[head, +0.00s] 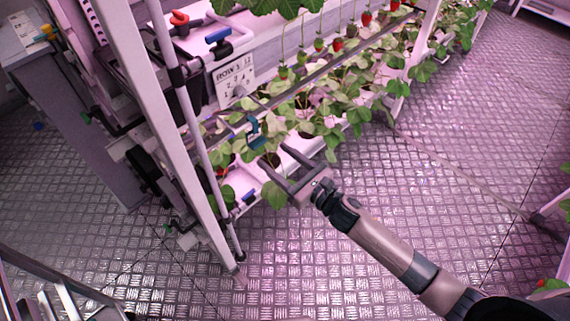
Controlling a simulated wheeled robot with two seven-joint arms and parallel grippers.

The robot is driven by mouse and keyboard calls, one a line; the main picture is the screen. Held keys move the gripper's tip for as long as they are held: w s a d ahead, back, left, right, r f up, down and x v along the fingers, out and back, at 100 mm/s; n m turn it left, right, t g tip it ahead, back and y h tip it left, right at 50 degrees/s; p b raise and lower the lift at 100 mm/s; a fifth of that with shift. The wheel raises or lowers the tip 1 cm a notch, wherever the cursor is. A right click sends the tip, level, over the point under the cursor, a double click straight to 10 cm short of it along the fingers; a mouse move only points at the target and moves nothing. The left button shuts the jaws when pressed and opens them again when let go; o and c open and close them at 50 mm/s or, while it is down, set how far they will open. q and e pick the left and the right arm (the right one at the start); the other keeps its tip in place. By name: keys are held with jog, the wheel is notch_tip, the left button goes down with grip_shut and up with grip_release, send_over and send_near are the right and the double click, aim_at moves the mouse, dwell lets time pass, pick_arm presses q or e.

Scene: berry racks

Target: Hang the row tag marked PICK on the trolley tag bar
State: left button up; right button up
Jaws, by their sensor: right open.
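My right gripper (273,155) reaches in from the lower right, with its two dark fingers spread apart and nothing visible between them. It is at the near edge of the lower planted rack, just below a small teal piece (253,126) among the leaves. A white board with printed row lettering and numbers (235,78) is fixed on the rack end behind the post. I cannot make out the word PICK on anything. I cannot tell which part is the trolley tag bar. My left gripper is out of view.
A white upright post (172,125) stands left of my right gripper. Strawberry plants (345,105) fill the rack behind it, with red berries above. Metal rails (35,285) show at the lower left. The patterned metal floor (440,180) is clear at right.

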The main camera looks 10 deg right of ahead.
aim_at(260, 144)
jog(key=x, duration=0.3)
jog(key=shift+w+a, duration=0.2)
jog(key=shift+b+x, duration=0.4)
jog(key=shift+x, duration=0.35)
jog(key=shift+w+a, duration=0.4)
jog(key=shift+w, duration=0.1)
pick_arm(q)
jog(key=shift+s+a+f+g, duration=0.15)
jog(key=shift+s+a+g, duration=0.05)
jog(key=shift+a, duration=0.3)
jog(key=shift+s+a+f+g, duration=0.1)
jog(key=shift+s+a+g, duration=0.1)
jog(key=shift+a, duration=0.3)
pick_arm(e)
jog(key=shift+w+a, duration=0.2)
jog(key=shift+w, duration=0.1)
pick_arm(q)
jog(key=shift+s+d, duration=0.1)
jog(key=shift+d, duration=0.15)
pick_arm(e)
jog(key=c, duration=0.9)
jog(key=shift+c, duration=0.2)
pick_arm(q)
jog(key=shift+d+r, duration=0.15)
pick_arm(e)
jog(key=shift+r, duration=0.1)
